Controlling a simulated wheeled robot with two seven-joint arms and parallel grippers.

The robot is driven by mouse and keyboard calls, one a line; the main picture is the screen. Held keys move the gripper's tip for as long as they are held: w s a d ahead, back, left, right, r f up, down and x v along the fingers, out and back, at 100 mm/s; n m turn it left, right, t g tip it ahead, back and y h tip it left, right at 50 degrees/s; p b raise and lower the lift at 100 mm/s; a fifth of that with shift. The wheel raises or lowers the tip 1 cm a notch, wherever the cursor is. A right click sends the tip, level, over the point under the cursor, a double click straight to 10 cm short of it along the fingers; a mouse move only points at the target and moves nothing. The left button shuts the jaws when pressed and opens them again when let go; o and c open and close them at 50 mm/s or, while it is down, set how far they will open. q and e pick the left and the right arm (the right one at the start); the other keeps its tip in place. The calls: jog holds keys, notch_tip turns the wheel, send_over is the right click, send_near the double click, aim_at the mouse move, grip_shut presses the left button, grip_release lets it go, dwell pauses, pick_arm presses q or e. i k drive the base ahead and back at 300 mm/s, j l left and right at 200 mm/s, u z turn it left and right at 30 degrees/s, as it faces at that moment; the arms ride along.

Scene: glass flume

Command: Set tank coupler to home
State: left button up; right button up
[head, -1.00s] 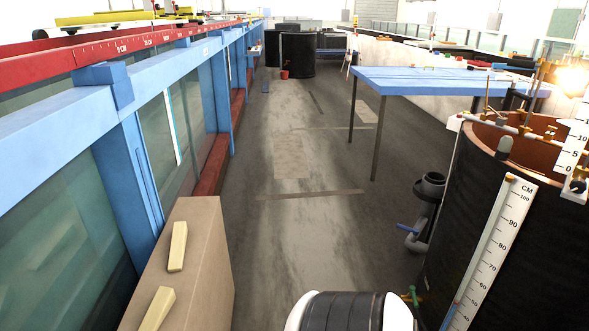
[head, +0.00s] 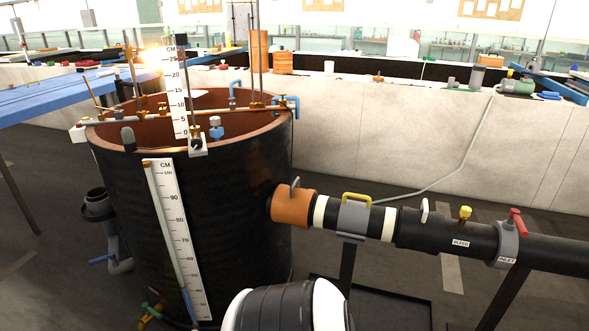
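A black tank (head: 235,215) with a brown rim stands left of centre. An orange fitting (head: 292,205) with a grey lever (head: 295,187) joins its right side to a dark pipe. A grey coupler (head: 353,222) with a yellow handle (head: 356,198) sits around the pipe, with a white band on each side of it. No label names the tank coupler; this grey piece looks like a coupler. Further right are a white lever (head: 425,211), a yellow knob (head: 465,213) above a "BLEED" label, and a grey collar (head: 508,243) with a red handle (head: 517,221). Neither gripper shows.
A tall white scale (head: 178,240) is fixed to the tank front. A blue table (head: 60,98) stands at the left. A pale wall (head: 430,140) runs behind the pipe. Dark supports (head: 345,270) stand under the pipe. Some floor (head: 430,275) is open at the lower right.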

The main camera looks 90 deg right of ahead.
aim_at(290, 205)
jog(key=z, duration=2.8)
